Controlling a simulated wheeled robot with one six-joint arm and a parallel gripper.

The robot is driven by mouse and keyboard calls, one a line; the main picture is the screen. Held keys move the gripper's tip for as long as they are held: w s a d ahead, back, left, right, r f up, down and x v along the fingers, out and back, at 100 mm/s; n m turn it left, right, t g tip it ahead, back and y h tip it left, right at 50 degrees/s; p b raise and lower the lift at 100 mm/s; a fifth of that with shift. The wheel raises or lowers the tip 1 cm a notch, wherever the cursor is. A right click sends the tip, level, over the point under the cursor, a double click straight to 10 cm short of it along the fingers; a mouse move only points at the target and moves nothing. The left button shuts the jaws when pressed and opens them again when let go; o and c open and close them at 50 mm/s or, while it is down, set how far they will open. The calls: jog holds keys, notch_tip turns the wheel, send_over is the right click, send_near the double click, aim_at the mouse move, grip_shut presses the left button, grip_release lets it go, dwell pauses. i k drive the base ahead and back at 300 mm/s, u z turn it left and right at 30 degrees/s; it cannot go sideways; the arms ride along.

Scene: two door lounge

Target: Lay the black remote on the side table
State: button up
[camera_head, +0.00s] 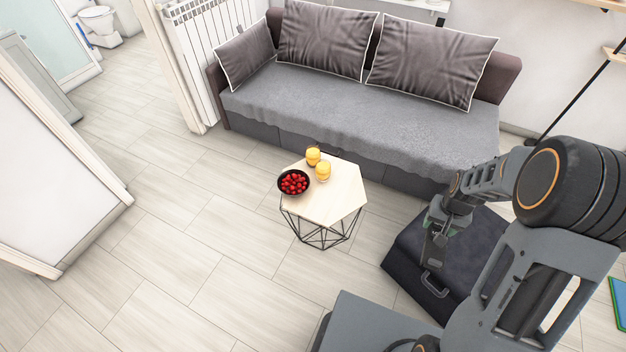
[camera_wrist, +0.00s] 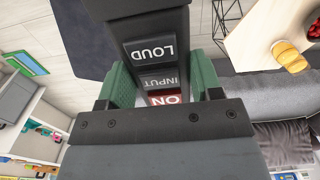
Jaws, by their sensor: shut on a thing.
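The black remote (camera_wrist: 157,28) fills the upper middle of the wrist view, with buttons marked LOUD, INPUT and ON. My gripper (camera_wrist: 162,84) is shut on it, a green finger pad on each side. In the head view my gripper (camera_head: 436,245) is at the right, over a dark ottoman; the remote is hard to make out there. The side table (camera_head: 338,205), with a pale hexagonal top and black wire legs, stands left of my gripper, apart from it. Part of its top shows at the upper right of the wrist view (camera_wrist: 250,38).
On the table, a dark bowl of red fruit (camera_head: 293,183) and two yellow cups (camera_head: 313,156) take the left and back; the top's front right is bare. The dark ottoman (camera_head: 405,250) is right of the table, the grey sofa (camera_head: 400,130) behind. Floor at left is clear.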

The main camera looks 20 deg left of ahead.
aim_at(336, 198)
jog(key=u, duration=0.7)
jog(key=i, duration=0.9)
jog(key=u, duration=0.7)
